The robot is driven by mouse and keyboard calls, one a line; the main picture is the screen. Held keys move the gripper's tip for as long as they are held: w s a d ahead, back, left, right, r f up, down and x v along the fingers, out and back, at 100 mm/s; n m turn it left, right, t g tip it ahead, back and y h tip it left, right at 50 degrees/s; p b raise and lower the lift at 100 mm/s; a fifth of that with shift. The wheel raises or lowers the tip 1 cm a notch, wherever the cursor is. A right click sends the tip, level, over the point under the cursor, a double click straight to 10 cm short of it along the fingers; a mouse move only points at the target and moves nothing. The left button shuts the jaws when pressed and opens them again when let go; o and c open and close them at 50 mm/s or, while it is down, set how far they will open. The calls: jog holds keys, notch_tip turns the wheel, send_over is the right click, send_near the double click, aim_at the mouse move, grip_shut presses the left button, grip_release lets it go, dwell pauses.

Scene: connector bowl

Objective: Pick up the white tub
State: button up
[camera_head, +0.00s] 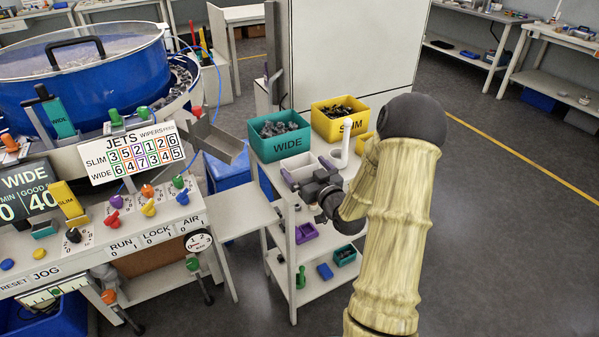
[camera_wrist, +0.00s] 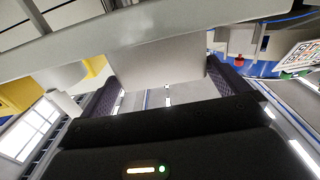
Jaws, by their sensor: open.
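The white tub (camera_head: 303,173) stands on the top shelf of the small white cart, in front of the green and yellow bins. My gripper (camera_head: 308,178) is at the tub, with one finger on either side of it. In the wrist view the pale tub (camera_wrist: 158,66) lies between the two dark finger pads of my gripper (camera_wrist: 168,82). The jaws are open. Whether either pad touches the tub is hard to tell. My wrist hides part of the tub's near side in the head view.
A green WIDE bin (camera_head: 279,137) and a yellow SLIM bin (camera_head: 339,118) sit behind the tub. Lower cart shelves hold small purple, blue and green bins. A metal chute (camera_head: 215,138) juts in from the left.

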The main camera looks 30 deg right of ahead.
aim_at(295, 158)
jog(key=shift+w+a, duration=0.2)
jog(key=shift+w, duration=2.4)
jog(key=c, duration=0.7)
jog(key=shift+r, duration=0.1)
notch_tip(295, 158, up, 10)
jog(key=shift+f+p, duration=0.1)
jog(key=shift+p, duration=0.65)
